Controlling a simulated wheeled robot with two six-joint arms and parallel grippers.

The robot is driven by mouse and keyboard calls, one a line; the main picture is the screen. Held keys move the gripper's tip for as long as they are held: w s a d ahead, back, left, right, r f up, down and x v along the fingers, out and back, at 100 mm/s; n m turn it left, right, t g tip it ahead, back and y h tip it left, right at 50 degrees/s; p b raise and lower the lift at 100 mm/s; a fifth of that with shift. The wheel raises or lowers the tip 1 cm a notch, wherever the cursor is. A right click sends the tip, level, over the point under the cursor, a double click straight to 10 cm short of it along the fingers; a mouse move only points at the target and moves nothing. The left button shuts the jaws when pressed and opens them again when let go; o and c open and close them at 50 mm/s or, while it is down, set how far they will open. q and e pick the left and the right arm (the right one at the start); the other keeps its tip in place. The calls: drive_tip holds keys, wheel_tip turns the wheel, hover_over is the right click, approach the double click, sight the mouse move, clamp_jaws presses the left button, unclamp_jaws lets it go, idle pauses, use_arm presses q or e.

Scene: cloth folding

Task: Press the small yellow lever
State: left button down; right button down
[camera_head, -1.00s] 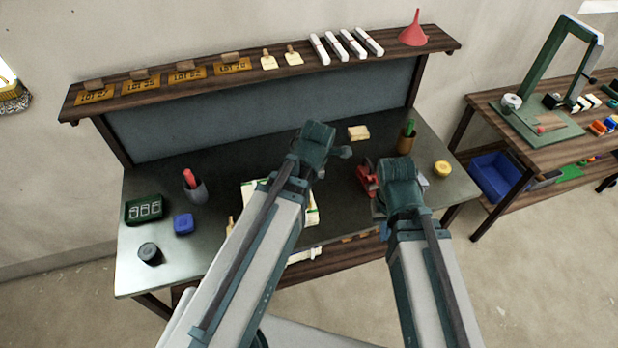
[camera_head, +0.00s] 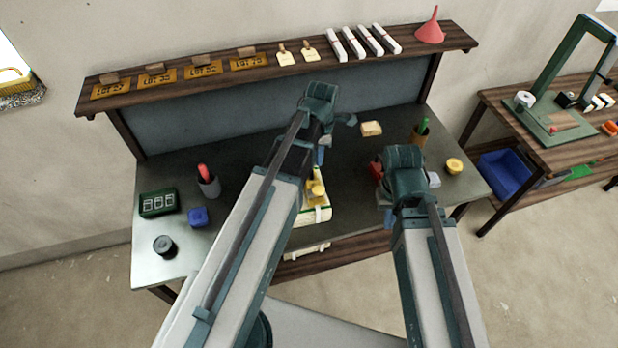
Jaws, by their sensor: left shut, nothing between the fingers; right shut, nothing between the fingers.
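A small yellow lever (camera_head: 316,190) stands on a cream-coloured block (camera_head: 316,216) with green edging near the table's front middle. My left arm reaches in over the table. A small bluish part, seemingly the tip of my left gripper (camera_head: 321,156), shows just behind and above the lever, shut and empty. Whether it touches the lever cannot be told. My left arm covers the left side of the block. My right arm reaches over the right half of the table, and its own bulk hides the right gripper.
A red object (camera_head: 376,170) is partly hidden by my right arm. A green tray (camera_head: 158,202), a blue box (camera_head: 197,217), a dark round tin (camera_head: 164,246) and a grey cup (camera_head: 209,186) stand at left. A wooden shelf (camera_head: 270,70) runs along the back.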

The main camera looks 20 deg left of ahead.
use_arm(q)
drive_tip(key=shift+d+r, duration=0.15)
drive_tip(key=shift+d, duration=0.05)
drive_tip(key=b, duration=1.4)
approach(318, 189)
wheel_tip(318, 189, down, 7)
drive_tip(key=shift+w+d, duration=0.1)
